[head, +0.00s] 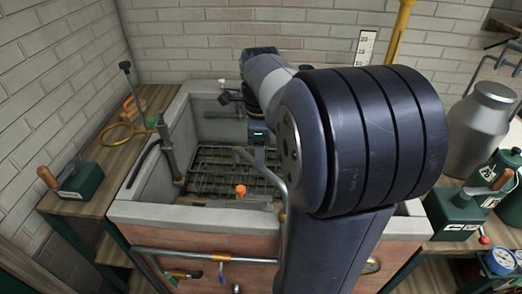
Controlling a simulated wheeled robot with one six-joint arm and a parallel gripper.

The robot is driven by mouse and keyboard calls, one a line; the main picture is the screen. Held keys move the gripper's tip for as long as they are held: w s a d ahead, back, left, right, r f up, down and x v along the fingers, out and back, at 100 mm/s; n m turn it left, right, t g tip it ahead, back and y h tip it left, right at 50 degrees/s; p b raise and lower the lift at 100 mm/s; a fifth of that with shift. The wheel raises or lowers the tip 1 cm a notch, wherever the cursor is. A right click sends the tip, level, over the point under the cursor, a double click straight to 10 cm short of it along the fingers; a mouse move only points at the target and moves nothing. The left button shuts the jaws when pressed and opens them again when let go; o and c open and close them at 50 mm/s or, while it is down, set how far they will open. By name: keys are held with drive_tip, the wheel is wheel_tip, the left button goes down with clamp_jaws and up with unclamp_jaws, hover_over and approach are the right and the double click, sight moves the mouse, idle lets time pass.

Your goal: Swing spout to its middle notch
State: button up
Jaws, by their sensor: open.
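A grey curved pipe (264,168), which looks like the spout, rises inside the stone basin and bends to the left over the dark grate. Its base is hidden behind my arm, and I cannot make out any notches. My gripper (229,98) is small and dark at the far side of the basin, beyond the pipe and apart from it. It is open, with nothing seen in it. My large arm joint covers the right part of the basin.
The stone basin (190,217) has a front rail (200,256) with small coloured handles. An orange-topped peg (240,190) stands inside. An upright post (166,145) is at the left wall. A milk can (480,130) and green boxes (76,181) stand on the side benches.

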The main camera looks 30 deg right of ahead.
drive_tip(key=shift+f, duration=0.5)
clamp_jaws()
idle(0.3)
